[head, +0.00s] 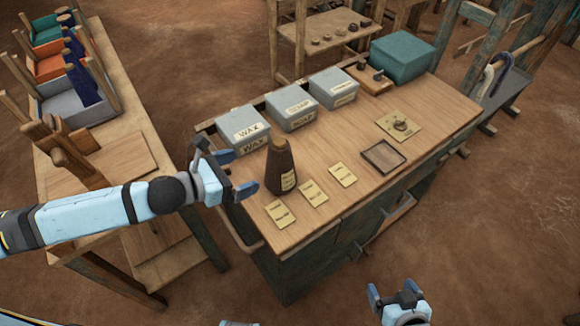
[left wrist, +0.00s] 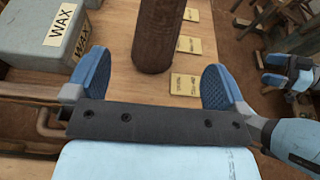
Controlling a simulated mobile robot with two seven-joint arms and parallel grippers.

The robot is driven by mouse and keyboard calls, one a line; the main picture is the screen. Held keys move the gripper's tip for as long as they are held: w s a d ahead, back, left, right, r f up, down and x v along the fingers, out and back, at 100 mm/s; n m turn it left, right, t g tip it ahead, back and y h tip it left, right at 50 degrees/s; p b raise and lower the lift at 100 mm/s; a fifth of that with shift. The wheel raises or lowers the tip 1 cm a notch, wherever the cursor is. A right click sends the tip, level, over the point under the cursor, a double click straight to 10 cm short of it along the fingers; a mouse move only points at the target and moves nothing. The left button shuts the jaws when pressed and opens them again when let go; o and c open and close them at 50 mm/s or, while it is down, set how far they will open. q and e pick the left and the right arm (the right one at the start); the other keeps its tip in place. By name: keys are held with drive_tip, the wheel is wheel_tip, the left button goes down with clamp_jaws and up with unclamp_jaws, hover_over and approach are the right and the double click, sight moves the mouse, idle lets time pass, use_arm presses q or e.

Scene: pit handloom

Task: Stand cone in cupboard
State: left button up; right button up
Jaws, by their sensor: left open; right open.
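A dark brown cone (head: 280,170) with a pale label stands upright on the wooden top of a dark green cupboard (head: 315,255), near its left end. My left gripper (head: 237,173) is open just left of the cone, its fingers pointing toward it. In the left wrist view the cone (left wrist: 158,38) stands ahead of the open fingers (left wrist: 155,82), roughly between their lines. Its top is cut off there, and I see no finger touching it. My right gripper (head: 394,290) is open and empty, low in front of the cupboard. The cupboard's inside is mostly hidden.
Grey boxes (head: 291,107), two marked WAX and SOAP, line the back edge behind the cone. Several yellow cards (head: 313,193) lie in front of it. A small dark tray (head: 383,156) and a teal box (head: 403,58) are farther right. A wooden bench (head: 105,130) stands left.

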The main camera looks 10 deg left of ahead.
sight(280, 159)
use_arm(q)
drive_tip(key=p+x, duration=0.1)
drive_tip(key=x, duration=1)
drive_tip(key=shift+w+d+f, duration=0.2)
drive_tip(key=shift+w+d, duration=0.05)
drive_tip(key=c, duration=1.1)
drive_tip(key=shift+o, duration=0.2)
